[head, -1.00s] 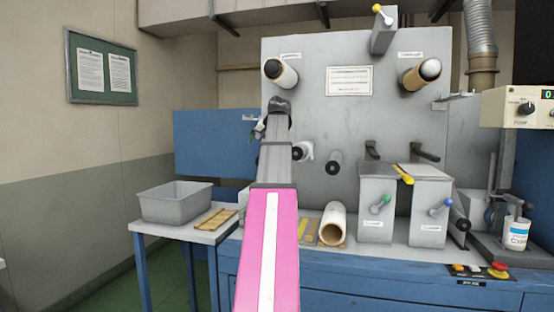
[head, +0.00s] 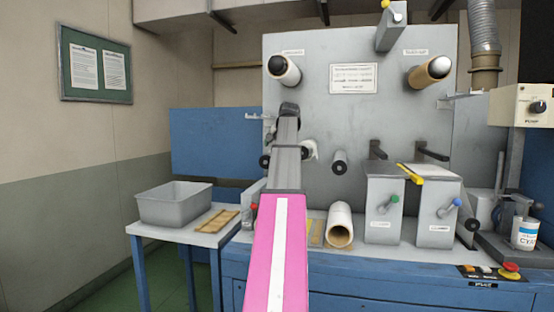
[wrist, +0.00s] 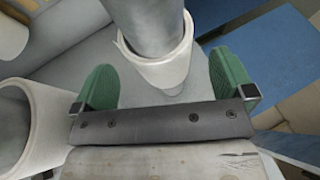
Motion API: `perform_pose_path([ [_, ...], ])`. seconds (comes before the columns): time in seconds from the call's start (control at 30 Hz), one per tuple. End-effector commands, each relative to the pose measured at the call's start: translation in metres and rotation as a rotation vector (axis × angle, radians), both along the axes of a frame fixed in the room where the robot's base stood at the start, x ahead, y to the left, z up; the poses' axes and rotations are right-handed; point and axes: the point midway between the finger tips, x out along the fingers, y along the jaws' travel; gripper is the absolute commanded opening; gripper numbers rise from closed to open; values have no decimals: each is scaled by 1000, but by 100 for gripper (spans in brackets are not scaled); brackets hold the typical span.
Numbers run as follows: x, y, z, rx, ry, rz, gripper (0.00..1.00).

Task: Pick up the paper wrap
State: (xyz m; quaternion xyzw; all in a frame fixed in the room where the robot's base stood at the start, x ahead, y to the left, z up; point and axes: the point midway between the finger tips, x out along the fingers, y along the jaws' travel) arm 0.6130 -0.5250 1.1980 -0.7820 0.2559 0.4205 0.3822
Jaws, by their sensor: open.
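A white, curled paper wrap (wrist: 160,72) sits loosely around a grey roller in the wrist view, its edge standing off the roller. My gripper (wrist: 163,60) is open, with one green finger pad to the left of the wrap and one to the right. Gaps show between the pads and the paper, and nothing is held. In the head view a small white piece (head: 310,149), probably the wrap, shows just right of my arm. My fingers are hidden there behind the arm.
Another white-rimmed roll (wrist: 35,125) is close by on the left in the wrist view. A grey bin (head: 174,206) stands on the side table at left.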

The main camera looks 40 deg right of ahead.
Motion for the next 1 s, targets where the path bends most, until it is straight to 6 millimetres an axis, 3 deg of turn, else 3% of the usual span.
perform_pose_path([
  [0.33,21,-6,-38,2,2,1,100],
  [0.6,23,-7,-42,0,0,0,100],
  [0.63,23,-7,-42,1,1,0,94],
  [0.73,23,-7,-42,1,1,0,61],
  [1.0,23,-7,-42,0,0,0,59],
])
